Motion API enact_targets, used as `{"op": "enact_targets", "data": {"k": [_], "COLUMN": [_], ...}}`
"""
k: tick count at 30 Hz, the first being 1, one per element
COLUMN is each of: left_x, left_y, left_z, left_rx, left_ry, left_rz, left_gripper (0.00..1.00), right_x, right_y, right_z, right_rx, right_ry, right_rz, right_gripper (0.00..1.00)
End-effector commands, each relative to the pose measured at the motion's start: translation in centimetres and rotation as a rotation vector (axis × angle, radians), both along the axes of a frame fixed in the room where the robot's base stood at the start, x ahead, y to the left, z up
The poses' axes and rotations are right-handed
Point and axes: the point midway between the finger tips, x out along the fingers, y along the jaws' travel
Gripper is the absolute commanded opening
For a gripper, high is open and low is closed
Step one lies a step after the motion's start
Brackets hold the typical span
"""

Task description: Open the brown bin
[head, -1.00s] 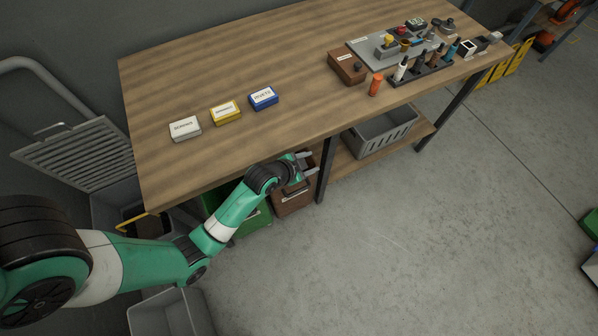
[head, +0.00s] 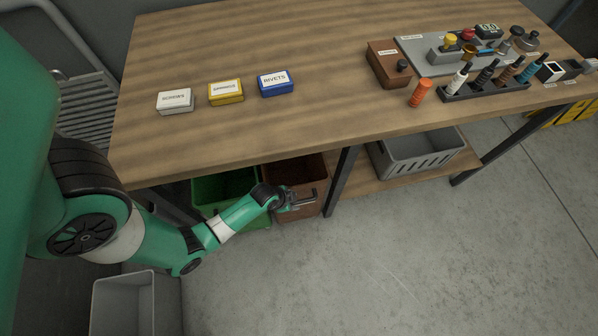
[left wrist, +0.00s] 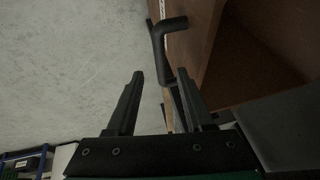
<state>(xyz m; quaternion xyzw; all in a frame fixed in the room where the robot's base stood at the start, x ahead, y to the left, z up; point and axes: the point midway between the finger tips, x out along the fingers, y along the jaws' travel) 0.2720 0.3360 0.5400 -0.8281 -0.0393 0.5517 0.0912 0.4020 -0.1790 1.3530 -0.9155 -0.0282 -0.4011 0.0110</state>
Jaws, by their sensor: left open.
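The brown bin (head: 309,168) stands under the workbench, right of a green bin (head: 225,187). Part of its dark inside shows below the table edge. My left gripper (head: 312,196) is at the bin's front, near its handle, and partly hides it. In the left wrist view, the brown bin (left wrist: 235,55) fills the upper right and its black handle (left wrist: 160,48) sticks out to its left. My left gripper (left wrist: 160,85) is open there, with the handle just beyond the fingertips, nearer the right finger. Contact cannot be told. My right gripper is not in view.
The wooden workbench (head: 210,130) overhangs the bins, and its dark leg (head: 341,180) stands just right of the brown bin. A grey basket (head: 415,157) sits on the lower shelf. Grey floor in front is clear. A grey tub (head: 124,305) stands at lower left.

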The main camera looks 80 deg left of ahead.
Motion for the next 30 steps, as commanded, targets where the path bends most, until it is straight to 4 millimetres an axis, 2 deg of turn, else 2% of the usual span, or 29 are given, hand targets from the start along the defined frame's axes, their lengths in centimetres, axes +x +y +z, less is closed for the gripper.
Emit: {"op": "enact_targets", "data": {"k": [1,6,17,18,26,27,30], "left_x": [0.5,1.6,2.0,2.0,2.0,2.0,2.0], "left_y": [0.2,0.7,0.9,0.9,0.9,0.9,0.9], "left_z": [-2.0,-4.1,-4.5,-4.5,-4.5,-4.5,-4.5], "left_rx": [0.001,0.001,0.001,0.001,0.001,0.001,0.001], "left_ry": [-0.002,-0.001,-0.001,-0.001,-0.001,-0.001,-0.001], "left_rz": [-0.001,-0.001,-0.001,-0.001,0.0,0.0,0.0], "left_gripper": [0.52,0.52,0.52,0.5,0.03,0.0,0.0], "right_x": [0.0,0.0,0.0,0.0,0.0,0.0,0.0], "right_y": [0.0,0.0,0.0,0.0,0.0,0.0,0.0], "right_z": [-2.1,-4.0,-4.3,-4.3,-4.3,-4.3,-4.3], "right_rx": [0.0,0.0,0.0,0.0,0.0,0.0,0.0], "right_ry": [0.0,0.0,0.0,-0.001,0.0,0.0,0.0], "right_rz": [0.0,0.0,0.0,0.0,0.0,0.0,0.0], "right_gripper": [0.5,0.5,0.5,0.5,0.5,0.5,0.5]}}
